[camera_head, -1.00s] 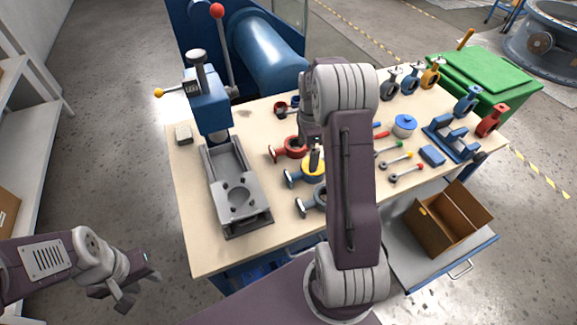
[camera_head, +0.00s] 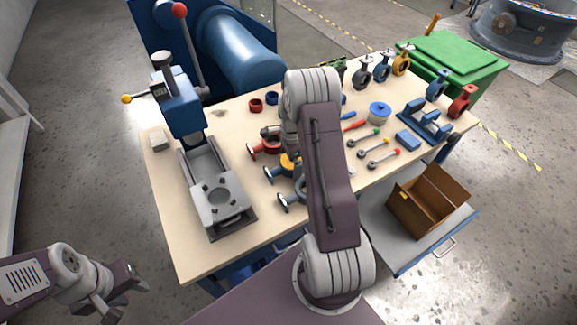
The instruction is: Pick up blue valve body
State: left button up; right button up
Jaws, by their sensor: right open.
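Valve bodies lie in a row at the middle of the table: a red one (camera_head: 263,149) at the back, one with a blue flange and yellow ring (camera_head: 270,174), and a grey-blue one (camera_head: 287,201) in front. A blue valve body (camera_head: 437,86) stands upright at the back right; another dark blue one (camera_head: 382,69) stands in the back row. My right gripper (camera_head: 280,139) is open above the lying row, close to the red and yellow parts, mostly hidden by my arm; contact cannot be told. My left gripper (camera_head: 118,290) is open and empty, left of the table.
A press (camera_head: 182,105) with a grey fixture (camera_head: 213,190) stands on the table's left. An open cardboard box (camera_head: 426,205) sits on a low shelf. The table's front left is clear.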

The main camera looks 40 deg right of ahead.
jog(key=shift+r, duration=0.1)
jog(key=c, duration=2.1)
jog(key=shift+o, duration=0.2)
jog(key=shift+r, duration=1.8)
jog(key=shift+d+r, duration=0.1)
jog(key=shift+r, duration=0.3)
jog(key=s+d+r, duration=0.6)
jog(key=s+d, duration=0.1)
jog(key=d, duration=0.2)
jog(key=shift+r, duration=0.35)
